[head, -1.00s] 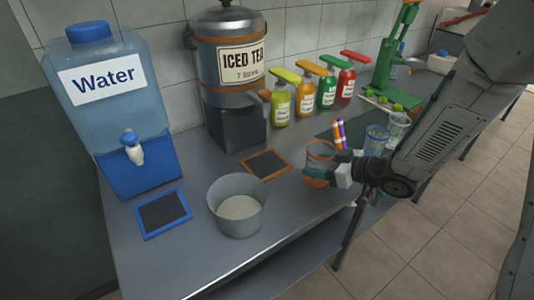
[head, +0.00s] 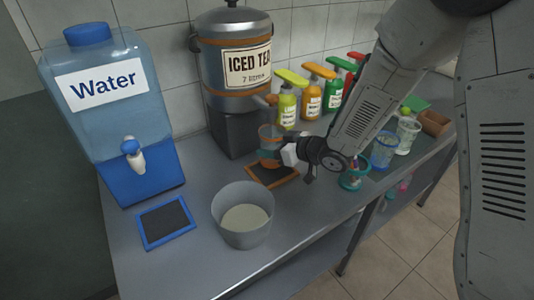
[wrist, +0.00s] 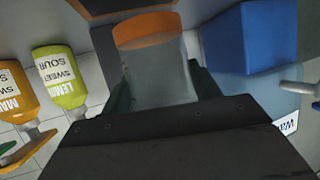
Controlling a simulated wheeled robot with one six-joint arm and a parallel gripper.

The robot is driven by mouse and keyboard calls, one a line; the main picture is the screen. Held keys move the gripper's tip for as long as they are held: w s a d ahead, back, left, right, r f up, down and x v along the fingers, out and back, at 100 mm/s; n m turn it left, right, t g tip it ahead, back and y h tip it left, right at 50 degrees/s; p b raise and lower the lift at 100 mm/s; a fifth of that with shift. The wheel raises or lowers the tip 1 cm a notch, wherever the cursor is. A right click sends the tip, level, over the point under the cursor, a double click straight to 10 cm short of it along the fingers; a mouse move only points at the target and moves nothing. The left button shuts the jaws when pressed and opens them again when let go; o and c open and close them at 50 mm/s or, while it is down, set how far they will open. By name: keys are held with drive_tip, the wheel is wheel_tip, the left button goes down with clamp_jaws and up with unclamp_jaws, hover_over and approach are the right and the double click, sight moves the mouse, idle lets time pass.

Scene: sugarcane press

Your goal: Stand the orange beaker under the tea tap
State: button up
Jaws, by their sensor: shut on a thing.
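The orange beaker (head: 268,133) is clear with an orange base and is held about upright. My gripper (head: 272,152) is shut on it; the beaker also shows between the jaws in the wrist view (wrist: 158,75). The iced tea urn (head: 232,62) stands against the wall on a dark block, with its orange tap (head: 266,100) at the front. The beaker's rim appears just below the tap. Its base is over the orange-framed mat (head: 288,179); I cannot tell whether it touches the mat. My gripper hides part of the beaker and mat.
A grey pot (head: 242,216) stands near the front edge, beside a blue-framed mat (head: 166,222). The water dispenser (head: 110,110) is at left. Syrup bottles (head: 310,97) line the wall right of the urn. Other beakers (head: 384,150) stand at right behind my arm.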

drive_tip(key=f, duration=0.3)
drive_tip(key=shift+w+d, duration=0.15)
drive_tip(key=shift+w, duration=0.15)
drive_tip(key=shift+f, duration=0.3)
drive_tip(key=shift+a, duration=0.3)
drive_tip(key=shift+s+f, duration=0.1)
drive_tip(key=o, duration=1.2)
drive_tip(key=shift+c, duration=0.2)
